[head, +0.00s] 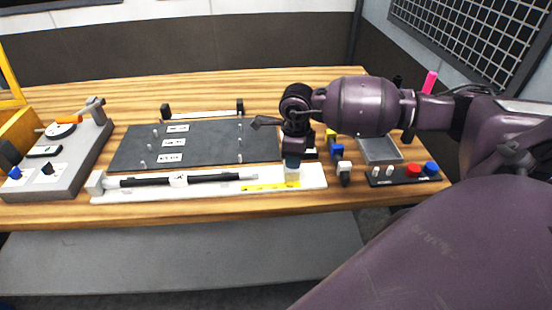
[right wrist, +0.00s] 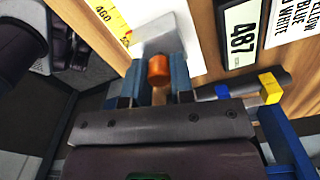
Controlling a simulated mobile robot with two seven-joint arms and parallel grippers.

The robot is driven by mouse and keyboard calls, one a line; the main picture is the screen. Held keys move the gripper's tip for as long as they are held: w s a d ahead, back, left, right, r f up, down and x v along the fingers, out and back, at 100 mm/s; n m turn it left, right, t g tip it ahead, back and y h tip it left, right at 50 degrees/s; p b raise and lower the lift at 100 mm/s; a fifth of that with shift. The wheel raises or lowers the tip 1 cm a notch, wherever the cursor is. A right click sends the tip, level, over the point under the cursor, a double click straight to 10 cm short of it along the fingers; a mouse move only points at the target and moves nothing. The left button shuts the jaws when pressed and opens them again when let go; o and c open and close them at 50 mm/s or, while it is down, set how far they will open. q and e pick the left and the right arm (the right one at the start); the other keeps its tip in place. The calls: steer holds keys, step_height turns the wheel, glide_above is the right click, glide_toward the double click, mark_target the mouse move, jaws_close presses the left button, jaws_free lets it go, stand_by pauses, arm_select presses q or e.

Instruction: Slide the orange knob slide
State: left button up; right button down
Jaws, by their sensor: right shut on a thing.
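The slide is a long white base (head: 225,190) near the table's front edge, with a dark rod and a yellow scale (head: 264,187). A pale block (head: 291,175) sits at its right end. In the right wrist view the orange knob (right wrist: 159,70) stands by a grey block (right wrist: 160,35), beside the scale (right wrist: 112,20). My right gripper (head: 292,162) is over the right end of the base. In the right wrist view its fingers (right wrist: 160,80) are shut on the orange knob, one on each side. In the head view the gripper hides the knob. My left gripper is not in view.
A dark pegged board (head: 205,143) lies behind the slide. A grey control box (head: 60,160) stands at the left. To the right are blue, yellow and white blocks (head: 344,168), a grey tray (head: 380,150) and a red-and-blue button panel (head: 408,175). A label reading 487 (right wrist: 241,35) lies beside the gripper.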

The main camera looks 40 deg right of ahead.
steer(key=shift+s+d, duration=0.5)
steer(key=shift+d, duration=0.3)
steer(key=shift+s+d, duration=0.5)
steer(key=shift+d, duration=0.3)
steer(key=c, duration=1)
jaws_free()
step_height(320, 180, up, 11)
steer(key=shift+f+b, duration=0.1)
steer(key=shift+b, duration=0.2)
